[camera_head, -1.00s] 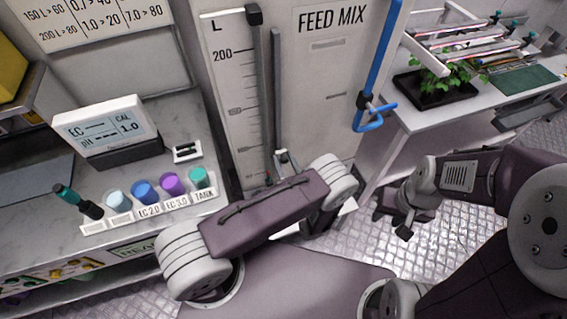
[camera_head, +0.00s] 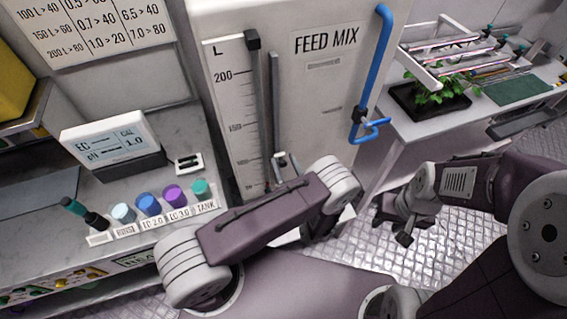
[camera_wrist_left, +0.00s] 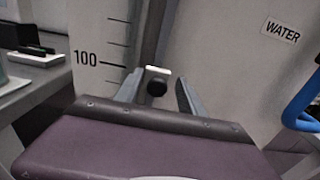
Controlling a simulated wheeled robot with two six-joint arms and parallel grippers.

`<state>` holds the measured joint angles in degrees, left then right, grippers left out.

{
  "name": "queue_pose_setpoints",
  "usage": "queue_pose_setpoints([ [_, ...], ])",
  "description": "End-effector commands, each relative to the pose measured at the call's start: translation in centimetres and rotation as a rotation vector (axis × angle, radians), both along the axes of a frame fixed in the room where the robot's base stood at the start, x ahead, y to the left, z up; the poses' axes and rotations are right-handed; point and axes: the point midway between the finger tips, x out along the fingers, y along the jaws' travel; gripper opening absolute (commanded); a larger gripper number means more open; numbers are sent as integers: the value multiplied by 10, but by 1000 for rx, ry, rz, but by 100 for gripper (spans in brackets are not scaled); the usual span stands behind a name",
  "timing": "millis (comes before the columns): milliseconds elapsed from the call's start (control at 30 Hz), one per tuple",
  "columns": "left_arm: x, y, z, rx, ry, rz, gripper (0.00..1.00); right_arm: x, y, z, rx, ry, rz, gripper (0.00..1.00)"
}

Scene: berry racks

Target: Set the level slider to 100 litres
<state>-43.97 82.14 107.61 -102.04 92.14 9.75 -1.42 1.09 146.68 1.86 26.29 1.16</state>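The level scale (camera_head: 233,110) runs up the left of the white FEED MIX tank (camera_head: 330,95), with 200 and 150 legible; its 100 mark (camera_wrist_left: 86,58) shows in the left wrist view. Beside it stands a dark vertical rail (camera_head: 258,105). The slider's black knob (camera_wrist_left: 157,88), under a small white plate (camera_wrist_left: 158,71), sits slightly below the 100 line's height in the wrist picture. My left gripper (camera_wrist_left: 159,92) has its fingers apart, one either side of the knob, with visible gaps. In the head view my arm hides most of it. My right gripper (camera_head: 396,222) hangs away from the tank, fingers unclear.
A blue pipe (camera_head: 375,70) with a blue handle is on the tank's right. Left is a counter with a meter (camera_head: 108,138) and several coloured caps in a labelled rack (camera_head: 150,228). Right is a white table (camera_head: 410,128) with a plant tray (camera_head: 440,108).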

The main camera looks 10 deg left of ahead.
Motion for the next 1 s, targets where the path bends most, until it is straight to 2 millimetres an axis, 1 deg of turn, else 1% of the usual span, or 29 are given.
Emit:
queue_pose_setpoints([
  [367, -4, -1, -1, 1, 3, 2, 46, 0, 0, -2, 0, 0, 0, 36],
  [467, -14, -9, -3, 2, 4, -2, 46, 0, 0, -6, 0, 0, 0, 36],
  [700, -54, -37, -4, 0, 2, -5, 46, 0, 0, -19, 0, 0, 0, 36],
  [800, -67, -46, -2, 0, 1, -4, 46, 0, 0, -22, 0, 0, 0, 36],
  [900, -74, -49, -2, 1, 2, -1, 46, 0, 0, -23, 0, 0, 0, 36],
  [1000, -76, -50, -1, 1, 2, 2, 46, 0, 0, -23, 0, 0, 0, 36],
])
